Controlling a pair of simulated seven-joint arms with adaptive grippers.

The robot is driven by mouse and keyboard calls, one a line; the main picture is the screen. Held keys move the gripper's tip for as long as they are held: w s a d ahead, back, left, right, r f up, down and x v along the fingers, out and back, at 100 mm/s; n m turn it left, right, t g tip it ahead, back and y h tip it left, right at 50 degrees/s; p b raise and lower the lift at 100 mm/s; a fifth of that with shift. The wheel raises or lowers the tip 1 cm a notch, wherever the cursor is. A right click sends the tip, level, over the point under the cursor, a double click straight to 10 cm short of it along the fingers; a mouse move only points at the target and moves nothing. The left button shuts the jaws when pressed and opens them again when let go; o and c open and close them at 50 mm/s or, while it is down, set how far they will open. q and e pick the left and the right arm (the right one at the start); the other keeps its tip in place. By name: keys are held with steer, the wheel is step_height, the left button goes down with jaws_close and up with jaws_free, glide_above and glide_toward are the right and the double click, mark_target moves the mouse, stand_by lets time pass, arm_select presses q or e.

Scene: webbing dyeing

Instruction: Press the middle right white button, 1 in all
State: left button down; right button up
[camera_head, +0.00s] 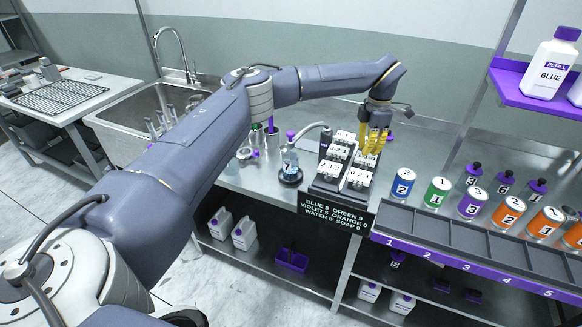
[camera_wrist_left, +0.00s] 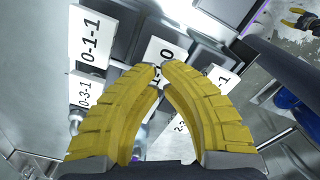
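A dark panel (camera_head: 325,188) carries white buttons in two columns on the steel counter. The middle right white button (camera_head: 365,162) sits just below the yellow fingers of my left gripper (camera_head: 371,152). In the left wrist view the fingertips (camera_wrist_left: 160,67) come together with nothing between them, in front of white labelled blocks. One label (camera_wrist_left: 94,40) reads 0-1-1 and another (camera_wrist_left: 85,93) reads 0-3-1. The fingers hide part of the blocks behind them, and I cannot tell whether the tips touch a button. Small yellow pieces (camera_wrist_left: 302,20), perhaps my right gripper, show at the top right corner.
A bottle (camera_head: 290,165) on a round base stands left of the panel. Numbered cans (camera_head: 437,192) and a purple-edged rack (camera_head: 470,266) are right. A sink (camera_head: 150,115) is left.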

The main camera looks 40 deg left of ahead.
mark_target(366, 157)
arm_select(q)
steer(key=shift+f, duration=1.9)
steer(key=shift+r, duration=2.45)
steer(key=shift+r, duration=0.1)
steer(key=shift+r, duration=2.9)
